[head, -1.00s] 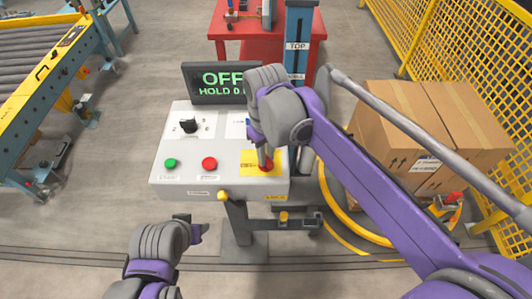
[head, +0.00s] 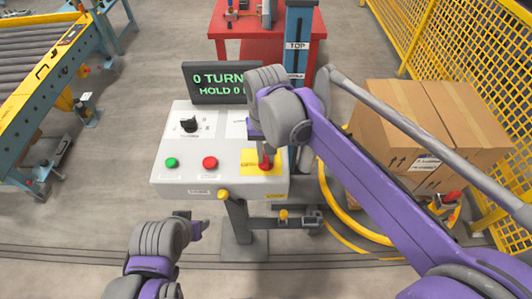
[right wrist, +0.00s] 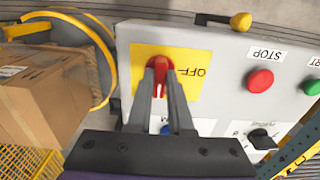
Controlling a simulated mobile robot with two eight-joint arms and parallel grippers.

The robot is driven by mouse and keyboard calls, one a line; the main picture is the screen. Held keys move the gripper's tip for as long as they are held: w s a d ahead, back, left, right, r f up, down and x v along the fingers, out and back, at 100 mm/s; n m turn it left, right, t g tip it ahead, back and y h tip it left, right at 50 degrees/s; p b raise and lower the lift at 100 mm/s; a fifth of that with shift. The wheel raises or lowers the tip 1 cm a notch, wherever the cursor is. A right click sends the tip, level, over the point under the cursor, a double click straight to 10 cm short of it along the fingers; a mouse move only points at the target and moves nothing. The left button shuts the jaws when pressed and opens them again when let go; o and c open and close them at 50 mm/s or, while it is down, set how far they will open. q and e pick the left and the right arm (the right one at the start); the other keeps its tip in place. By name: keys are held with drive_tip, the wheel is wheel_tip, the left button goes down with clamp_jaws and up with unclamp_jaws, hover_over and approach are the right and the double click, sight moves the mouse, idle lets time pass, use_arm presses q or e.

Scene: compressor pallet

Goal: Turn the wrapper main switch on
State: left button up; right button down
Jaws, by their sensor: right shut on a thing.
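The wrapper main switch (head: 266,167) is a red rotary handle on a yellow plate (head: 248,158) at the right front of the grey control box (head: 220,190). My right gripper (head: 265,152) comes down on it from above and hides part of it. In the right wrist view my right gripper (right wrist: 160,88) is shut on the red handle (right wrist: 160,66), with an OFF label beside it on the plate. The display (head: 213,82) shows green text reading "0 TURN" and "HOLD 0", partly covered by my arm. My left gripper (head: 202,228) is off the box's front left, its jaws unclear.
The box also has a green button (head: 171,163), a red stop button (head: 209,163) and a black selector knob (head: 188,124). Cardboard boxes (head: 405,130) stand at the right by a yellow mesh fence (head: 445,50). A roller conveyor (head: 35,75) is at the left.

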idle(0.5)
drive_tip(key=c, duration=0.8)
unclamp_jaws()
drive_tip(key=shift+r, duration=0.1)
wheel_tip(320, 180, up, 11)
drive_tip(key=shift+f+p, duration=0.2)
drive_tip(key=shift+p, duration=0.15)
